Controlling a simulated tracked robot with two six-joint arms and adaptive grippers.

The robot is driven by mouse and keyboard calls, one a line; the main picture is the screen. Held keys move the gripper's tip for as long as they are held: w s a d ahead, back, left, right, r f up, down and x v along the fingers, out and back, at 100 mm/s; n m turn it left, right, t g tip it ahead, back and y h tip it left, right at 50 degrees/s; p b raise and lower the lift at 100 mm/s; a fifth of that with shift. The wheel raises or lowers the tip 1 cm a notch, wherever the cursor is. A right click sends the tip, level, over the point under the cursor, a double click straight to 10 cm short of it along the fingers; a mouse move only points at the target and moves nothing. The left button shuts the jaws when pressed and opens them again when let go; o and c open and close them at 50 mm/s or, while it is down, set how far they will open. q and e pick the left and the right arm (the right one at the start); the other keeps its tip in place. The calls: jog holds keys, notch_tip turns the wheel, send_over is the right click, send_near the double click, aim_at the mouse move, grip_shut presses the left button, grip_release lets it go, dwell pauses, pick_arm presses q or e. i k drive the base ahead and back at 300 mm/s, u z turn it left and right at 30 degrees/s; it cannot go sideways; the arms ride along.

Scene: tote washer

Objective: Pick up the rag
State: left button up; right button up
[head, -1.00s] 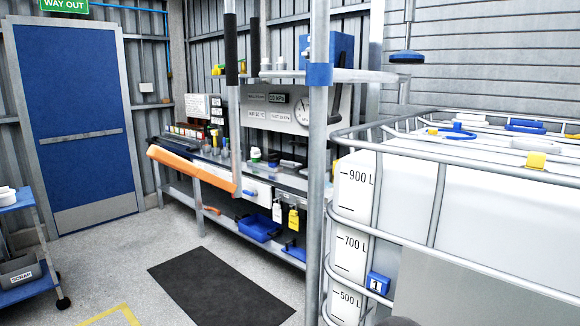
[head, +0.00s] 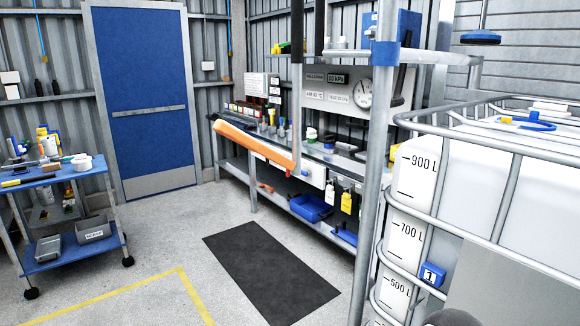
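I cannot make out a rag in the head view. Small items lie on the workbench (head: 318,158) at the back and on the blue trolley (head: 50,178) at the left, but they are too small to tell whether a rag is among them. Neither of my grippers shows. A grey rounded shape at the bottom right edge may be part of my own arm.
A large white caged tank (head: 480,190) fills the right side, with a metal post (head: 372,180) beside it. A dark mat (head: 268,270) lies on the open floor. An orange bar (head: 250,145) hangs before the bench. A blue door (head: 140,90) stands behind.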

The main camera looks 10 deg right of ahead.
aim_at(344, 146)
jog(key=u, duration=0.2)
jog(key=i, duration=3.25)
jog(key=z, duration=0.75)
jog(key=i, duration=1.5)
jog(key=z, duration=0.5)
jog(key=k, duration=0.7)
jog(key=z, duration=0.45)
jog(key=i, duration=0.1)
jog(key=u, duration=0.25)
